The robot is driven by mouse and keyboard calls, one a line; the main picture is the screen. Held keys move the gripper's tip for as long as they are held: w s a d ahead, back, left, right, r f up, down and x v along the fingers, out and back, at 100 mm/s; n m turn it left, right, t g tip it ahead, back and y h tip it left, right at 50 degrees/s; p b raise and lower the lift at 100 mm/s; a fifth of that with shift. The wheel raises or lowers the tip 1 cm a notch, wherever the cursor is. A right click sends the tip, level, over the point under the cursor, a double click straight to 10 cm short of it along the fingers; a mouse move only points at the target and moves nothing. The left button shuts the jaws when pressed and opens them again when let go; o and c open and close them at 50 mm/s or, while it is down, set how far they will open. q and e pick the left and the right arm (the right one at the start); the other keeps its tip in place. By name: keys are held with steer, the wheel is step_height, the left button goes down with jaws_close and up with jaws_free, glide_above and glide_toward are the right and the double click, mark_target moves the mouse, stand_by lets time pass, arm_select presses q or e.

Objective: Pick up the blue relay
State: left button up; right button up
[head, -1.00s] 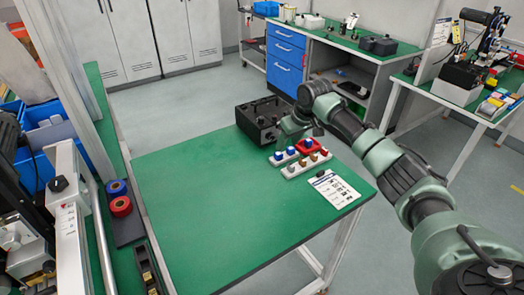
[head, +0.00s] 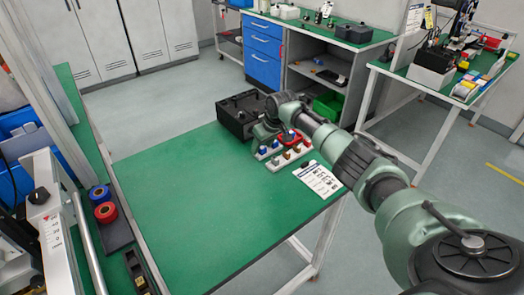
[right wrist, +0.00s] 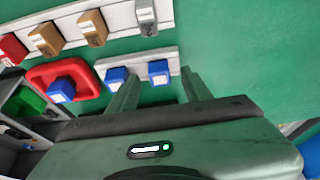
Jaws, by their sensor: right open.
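Three blue relays show. One blue relay (right wrist: 158,72) stands at the right end of a short white strip (right wrist: 138,67), and in the right wrist view it lies between my finger lines. A second blue relay (right wrist: 115,77) stands beside it on the strip, close to my left-hand finger in the picture. A third blue relay (right wrist: 61,90) sits in a red tray (right wrist: 88,76). My right gripper (right wrist: 159,83) is open and empty; whether a finger touches a relay I cannot tell. In the head view it (head: 262,141) hangs over the strip, fingertips partly hidden. My left gripper is out of view.
A longer white strip (head: 278,166) holds brown, grey and red relays. A black box (head: 238,112) stands behind my right gripper. A printed sheet (head: 318,179) lies near the right edge of the green table (head: 190,205). The table's left and front are clear.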

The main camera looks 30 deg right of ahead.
jaws_close()
steer(key=shift+r, duration=0.15)
